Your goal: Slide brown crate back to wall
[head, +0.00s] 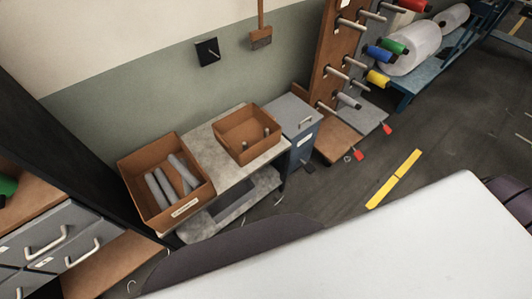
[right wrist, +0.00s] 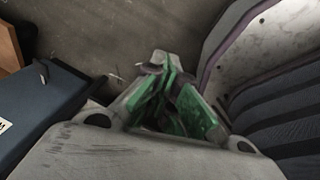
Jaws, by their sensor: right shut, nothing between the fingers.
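Two brown crates rest on a grey table against the wall in the head view. The larger brown crate (head: 143,201) is at the left end, with several grey rolls in it and a white label on its front. The smaller brown crate (head: 246,152) is to its right, with small spools in it. A strip of bare tabletop (head: 207,128) shows behind the smaller crate, before the green wall (head: 140,95). My right gripper (right wrist: 167,75) is shut and empty in the right wrist view, above the floor and apart from both crates. My left gripper is in neither view.
A blue-grey cabinet (head: 303,147) stands right of the table; a dark blue box-like body (right wrist: 40,115) is left of my right gripper. A wooden rack (head: 331,55) with coloured spools stands farther right. Drawers (head: 50,240) are at left. Open floor (head: 440,125) lies right.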

